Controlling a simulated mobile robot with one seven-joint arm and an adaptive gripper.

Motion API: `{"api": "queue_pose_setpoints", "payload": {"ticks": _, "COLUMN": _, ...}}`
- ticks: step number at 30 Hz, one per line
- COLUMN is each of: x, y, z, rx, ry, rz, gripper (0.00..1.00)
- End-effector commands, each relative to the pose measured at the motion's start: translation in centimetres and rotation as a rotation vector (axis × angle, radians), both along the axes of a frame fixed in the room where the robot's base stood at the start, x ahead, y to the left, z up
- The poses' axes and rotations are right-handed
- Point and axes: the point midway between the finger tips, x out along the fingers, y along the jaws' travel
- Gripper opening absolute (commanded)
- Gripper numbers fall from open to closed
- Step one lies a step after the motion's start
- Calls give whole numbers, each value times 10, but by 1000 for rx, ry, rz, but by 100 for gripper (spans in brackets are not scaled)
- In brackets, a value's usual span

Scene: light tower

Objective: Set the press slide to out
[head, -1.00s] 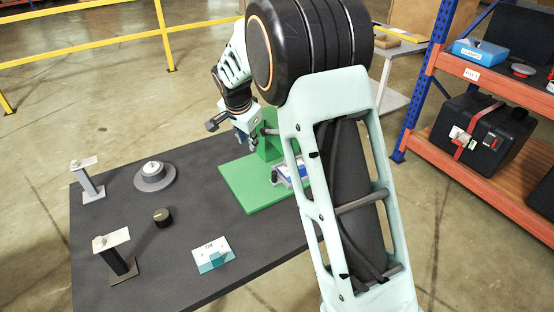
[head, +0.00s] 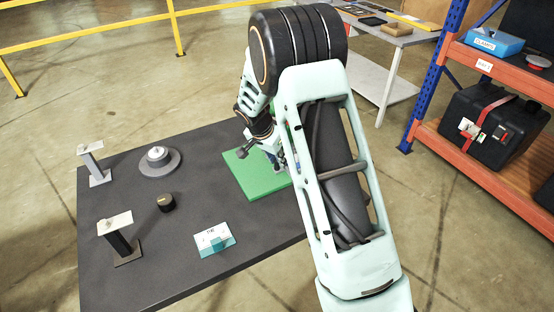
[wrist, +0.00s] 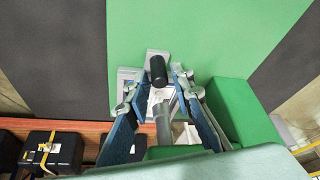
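The press stands on a green base plate (head: 250,180) on the dark table. In the head view my arm hides most of the press. In the wrist view, the green plate (wrist: 215,35) fills the upper middle, with a green block (wrist: 240,110) of the press at right. A black knob (wrist: 158,70) on a pale grey mount, perhaps the slide's handle, shows near my fingertips. A grey cylinder (wrist: 162,122) lies between the fingers. My gripper (wrist: 158,82) is open, its two fingers on either side of the knob with small gaps. In the head view it is partly hidden behind my arm. I cannot tell the slide's position.
On the table's left are two posts with pale tops (head: 91,147) (head: 115,222), a round grey dial base (head: 160,164), a black knob (head: 166,202) and a teal-and-white card (head: 213,239). Orange shelving (head: 480,160) stands at right, with a black case (head: 492,125).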

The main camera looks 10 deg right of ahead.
Motion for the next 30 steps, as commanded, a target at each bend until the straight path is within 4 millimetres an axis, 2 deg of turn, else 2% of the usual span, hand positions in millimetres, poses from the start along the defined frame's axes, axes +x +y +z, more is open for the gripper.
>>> {"api": "queue_pose_setpoints", "payload": {"ticks": 4, "x": 2, "y": -2, "z": -7, "rx": 0, "ry": 0, "rz": 0, "gripper": 22}}
{"api": "queue_pose_setpoints", "payload": {"ticks": 12, "x": 3, "y": -3, "z": -9, "rx": 0, "ry": 0, "rz": 0, "gripper": 22}}
{"api": "queue_pose_setpoints", "payload": {"ticks": 19, "x": 3, "y": -2, "z": -9, "rx": 0, "ry": 0, "rz": 0, "gripper": 0}}
{"api": "queue_pose_setpoints", "payload": {"ticks": 30, "x": 2, "y": 0, "z": -9, "rx": 0, "ry": 0, "rz": 1, "gripper": 0}}
